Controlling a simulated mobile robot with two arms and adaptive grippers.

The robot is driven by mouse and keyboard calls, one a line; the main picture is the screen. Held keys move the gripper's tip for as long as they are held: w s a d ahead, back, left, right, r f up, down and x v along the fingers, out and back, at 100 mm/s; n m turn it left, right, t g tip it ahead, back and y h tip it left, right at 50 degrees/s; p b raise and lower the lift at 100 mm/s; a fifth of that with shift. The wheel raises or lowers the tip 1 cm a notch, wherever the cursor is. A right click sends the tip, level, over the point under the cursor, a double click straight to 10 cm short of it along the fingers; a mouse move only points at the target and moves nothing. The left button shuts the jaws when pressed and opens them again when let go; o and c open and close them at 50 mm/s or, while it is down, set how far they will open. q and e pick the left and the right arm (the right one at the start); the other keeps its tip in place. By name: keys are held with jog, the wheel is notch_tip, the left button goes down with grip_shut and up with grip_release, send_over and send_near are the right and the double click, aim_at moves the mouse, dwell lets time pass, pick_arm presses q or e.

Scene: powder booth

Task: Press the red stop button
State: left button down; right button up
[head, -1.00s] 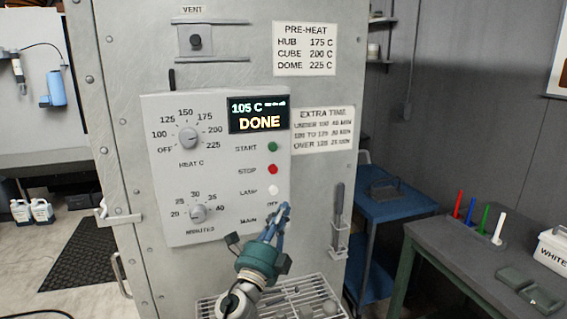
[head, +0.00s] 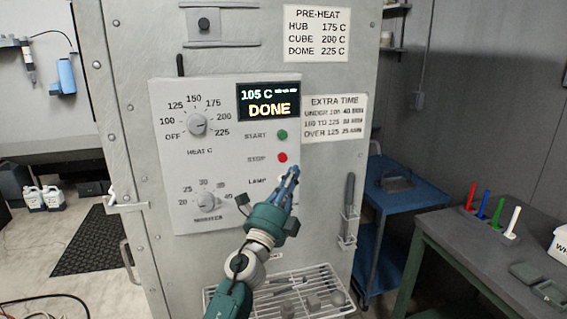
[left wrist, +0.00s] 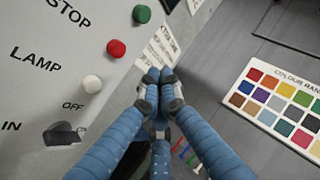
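The red stop button (head: 282,158) is on the oven's control panel, right of the word STOP and below the green start button (head: 282,135). In the left wrist view the red button (left wrist: 117,48) stands out from the panel, left of my fingertips. My left gripper (head: 292,171) is just below and right of the red button in the head view. Its blue fingers meet at the tips in the left wrist view (left wrist: 160,78), with nothing between them. A gap shows between the tips and the button there. My right gripper is not in view.
The white lamp button (left wrist: 92,84) is below the red one, and the main switch (left wrist: 64,135) lower still. The display (head: 268,102) reads 105 C and DONE. A wire rack (head: 235,298) is below the panel. A blue cart (head: 410,196) stands to the right.

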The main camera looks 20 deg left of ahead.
aim_at(283, 158)
pick_arm(q)
jog(key=w+a+b, duration=0.1)
jog(key=w, duration=0.1)
jog(key=w+a+b, duration=0.1)
jog(key=w+a, duration=0.1)
jog(key=shift+w+a+b, duration=0.1)
jog(key=shift+w+b, duration=0.25)
dwell(0.7)
jog(key=shift+w+a, duration=0.1)
jog(key=shift+w, duration=0.05)
dwell(0.5)
jog(key=shift+w+a, duration=0.15)
jog(key=shift+w, duration=0.05)
